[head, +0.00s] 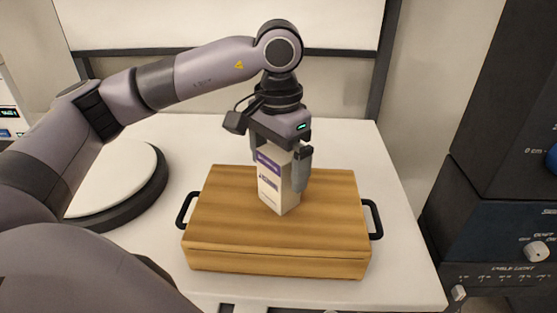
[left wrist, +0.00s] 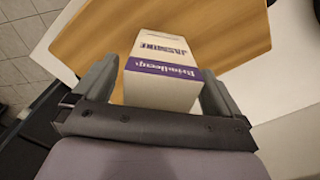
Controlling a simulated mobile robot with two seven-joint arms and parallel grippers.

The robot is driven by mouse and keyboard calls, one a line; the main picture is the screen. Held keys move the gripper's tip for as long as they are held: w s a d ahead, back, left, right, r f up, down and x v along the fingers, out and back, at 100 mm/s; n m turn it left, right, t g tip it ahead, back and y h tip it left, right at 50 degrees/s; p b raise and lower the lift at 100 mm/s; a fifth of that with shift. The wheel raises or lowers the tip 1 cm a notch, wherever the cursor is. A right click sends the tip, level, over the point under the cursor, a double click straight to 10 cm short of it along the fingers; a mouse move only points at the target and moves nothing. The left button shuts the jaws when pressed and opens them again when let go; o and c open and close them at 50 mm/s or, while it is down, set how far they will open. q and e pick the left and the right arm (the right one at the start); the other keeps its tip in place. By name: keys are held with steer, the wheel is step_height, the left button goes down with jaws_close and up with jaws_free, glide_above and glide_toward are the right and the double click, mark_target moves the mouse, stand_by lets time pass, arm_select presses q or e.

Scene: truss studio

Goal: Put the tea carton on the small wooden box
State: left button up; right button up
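The tea carton (head: 272,186) is white with a purple band. It stands upright on top of the small wooden box (head: 225,215), near the middle, with its lower edge seeming to touch the wood. My left gripper (head: 279,172) is over the carton from above, one finger on each side. In the left wrist view the carton's top (left wrist: 162,85) shows between the fingers, with narrow gaps beside it, so the gripper looks open around it. The carton's far side is hidden. My right gripper is not in view.
The wooden box has black handles (head: 375,219) at both ends and rests on a white table (head: 340,140). A round white disc with a dark rim (head: 118,180) lies to the left. Dark equipment (head: 500,240) stands at the right. The box top around the carton is clear.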

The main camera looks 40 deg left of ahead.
arm_select(q)
steer(key=shift+r, duration=0.1)
steer(key=shift+r, duration=0.3)
step_height(320, 180, up, 11)
steer(key=shift+f+p, duration=0.2)
steer(key=shift+p, duration=0.9)
steer(key=shift+r, duration=0.45)
